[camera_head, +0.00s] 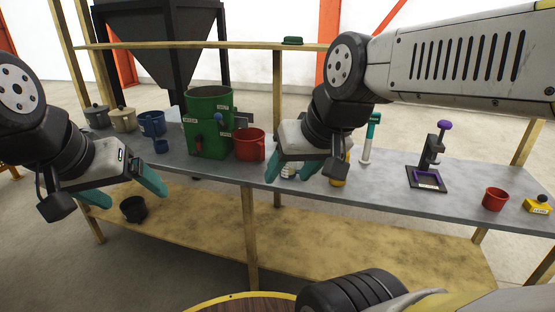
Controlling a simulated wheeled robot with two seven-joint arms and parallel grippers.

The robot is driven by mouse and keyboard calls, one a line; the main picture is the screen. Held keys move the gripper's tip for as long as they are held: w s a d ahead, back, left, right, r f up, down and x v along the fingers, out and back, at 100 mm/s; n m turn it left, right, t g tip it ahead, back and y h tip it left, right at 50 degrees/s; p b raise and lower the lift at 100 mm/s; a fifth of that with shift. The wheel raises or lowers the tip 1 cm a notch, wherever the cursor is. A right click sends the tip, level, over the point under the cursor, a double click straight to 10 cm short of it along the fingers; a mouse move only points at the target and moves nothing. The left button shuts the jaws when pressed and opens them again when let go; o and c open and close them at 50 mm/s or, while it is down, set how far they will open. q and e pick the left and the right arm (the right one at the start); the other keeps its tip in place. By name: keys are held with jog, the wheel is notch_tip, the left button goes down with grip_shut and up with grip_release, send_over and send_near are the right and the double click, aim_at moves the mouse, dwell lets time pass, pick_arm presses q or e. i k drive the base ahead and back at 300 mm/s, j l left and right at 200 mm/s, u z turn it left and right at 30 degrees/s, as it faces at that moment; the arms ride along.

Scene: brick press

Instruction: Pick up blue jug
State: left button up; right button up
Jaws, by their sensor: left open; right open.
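A blue jug (152,123) stands upright at the left part of the grey bench, beside a beige pot. My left gripper (124,189) is open and empty, with teal fingers apart, in front of the bench and nearer the camera than the jug. A clear gap shows between it and the jug. My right gripper (303,172) is open over the middle of the bench, to the right of a red jug, and partly hides small items behind it.
A green machine (210,122) and a red jug (249,145) stand right of the blue jug. A beige pot (123,120) and a grey pot (97,117) stand left of it. A black pot (133,209) is on the lower shelf. A purple-handled press (429,165) stands farther right.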

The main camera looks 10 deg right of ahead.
aim_at(290, 171)
jog(key=i+l, duration=0.2)
jog(key=l, duration=0.15)
jog(key=i+l, duration=0.2)
jog(key=l, duration=0.15)
jog(key=i+l+u, duration=0.1)
jog(key=i+l, duration=0.15)
jog(key=l, duration=0.1)
